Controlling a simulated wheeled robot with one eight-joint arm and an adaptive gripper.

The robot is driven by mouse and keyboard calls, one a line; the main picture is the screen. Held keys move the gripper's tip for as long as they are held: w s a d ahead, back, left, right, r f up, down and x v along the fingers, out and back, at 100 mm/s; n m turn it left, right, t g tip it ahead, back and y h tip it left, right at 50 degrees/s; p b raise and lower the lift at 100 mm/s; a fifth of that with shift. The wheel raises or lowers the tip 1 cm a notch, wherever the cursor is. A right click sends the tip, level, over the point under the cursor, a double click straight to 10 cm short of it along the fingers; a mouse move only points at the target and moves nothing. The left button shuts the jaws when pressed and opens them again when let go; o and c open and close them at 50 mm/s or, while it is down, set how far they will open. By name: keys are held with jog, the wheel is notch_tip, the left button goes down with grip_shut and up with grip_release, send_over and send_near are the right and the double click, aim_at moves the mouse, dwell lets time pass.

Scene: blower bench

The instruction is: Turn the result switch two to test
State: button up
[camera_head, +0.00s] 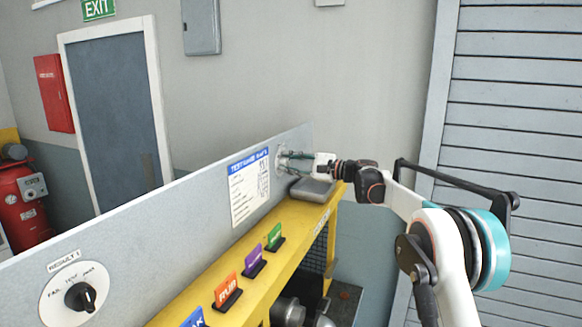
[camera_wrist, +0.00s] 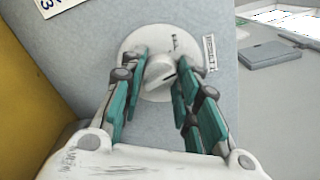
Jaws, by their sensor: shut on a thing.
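Result switch two is a pale knob (camera_wrist: 158,76) on a round white dial plate (camera_wrist: 152,38), fixed to the grey upright panel. In the wrist view my gripper (camera_wrist: 160,68) has its teal fingers on both sides of the knob, shut on it. A small label (camera_wrist: 209,52) sits beside the dial, too small to read. The knob's setting is hard to tell, as the fingers cover part of the dial. In the head view my gripper (camera_head: 291,161) reaches the far end of the panel and largely hides this dial.
A similar dial with a black knob (camera_head: 80,296), labelled result 1, is at the panel's near left. A test sheet (camera_head: 249,187) hangs beside my gripper. Colored tags, one orange (camera_head: 227,290), stand on the yellow bench ledge. A grey box (camera_head: 312,188) lies under my gripper.

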jog(key=shift+m, duration=1.2)
jog(key=o, duration=1.1)
jog(key=shift+c, duration=0.2)
jog(key=v, duration=1.2)
jog(key=shift+b, duration=0.3)
